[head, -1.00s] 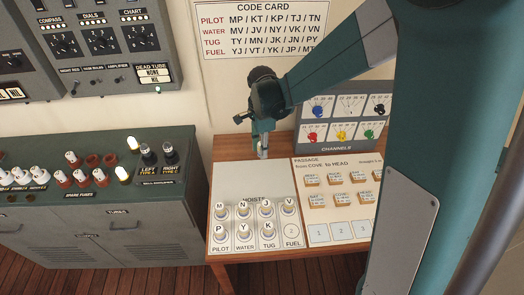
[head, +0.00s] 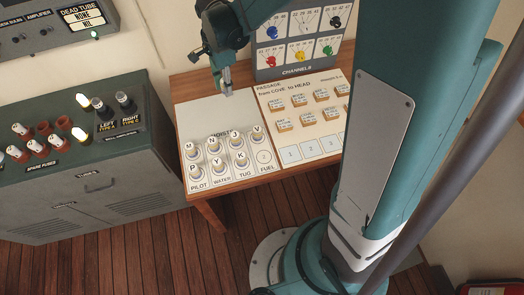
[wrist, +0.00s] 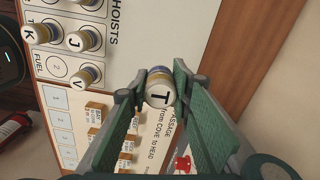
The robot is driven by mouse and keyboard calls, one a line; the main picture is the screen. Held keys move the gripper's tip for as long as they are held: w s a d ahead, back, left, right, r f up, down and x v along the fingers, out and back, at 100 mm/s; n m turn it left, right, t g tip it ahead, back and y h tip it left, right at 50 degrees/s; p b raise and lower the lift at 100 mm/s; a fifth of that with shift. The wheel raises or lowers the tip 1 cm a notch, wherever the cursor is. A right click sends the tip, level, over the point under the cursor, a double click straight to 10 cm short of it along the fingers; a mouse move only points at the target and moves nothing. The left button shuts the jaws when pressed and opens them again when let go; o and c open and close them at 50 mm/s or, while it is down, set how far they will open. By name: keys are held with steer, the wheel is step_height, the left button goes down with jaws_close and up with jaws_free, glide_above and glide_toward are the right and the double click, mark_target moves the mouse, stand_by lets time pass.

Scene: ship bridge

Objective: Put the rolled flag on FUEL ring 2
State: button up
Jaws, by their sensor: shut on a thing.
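My gripper (head: 227,86) is shut on a rolled flag with a black T on its round white end (wrist: 159,97). In the head view the gripper is over the far edge of the white hoists board (head: 195,122), apart from the rings. FUEL ring 2 (head: 264,157) is a bare printed circle at the near right of the board; it also shows in the wrist view (wrist: 57,67), left of the held flag. The V flag (head: 257,132) stands on the FUEL ring just behind it.
The K flag (head: 240,159) and J flag (head: 235,137) stand left of the FUEL column, with several more flags farther left. The passage board (head: 322,128) with small wooden tiles lies to the right. The channels panel (head: 303,45) stands behind it.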

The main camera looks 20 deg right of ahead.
steer(key=s+d+r, duration=0.1)
steer(key=s+d, duration=0.2)
steer(key=s, duration=0.8)
steer(key=b, duration=0.1)
glide_above(264, 157)
steer(key=f, duration=0.1)
steer(key=shift+f, duration=0.2)
steer(key=shift+f, duration=0.15)
steer(key=shift+f+b, duration=0.8)
steer(key=shift+f, duration=2)
steer(key=shift+f, duration=0.1)
steer(key=shift+f+b, duration=0.55)
steer(key=shift+f, duration=1.4)
steer(key=shift+f, duration=0.2)
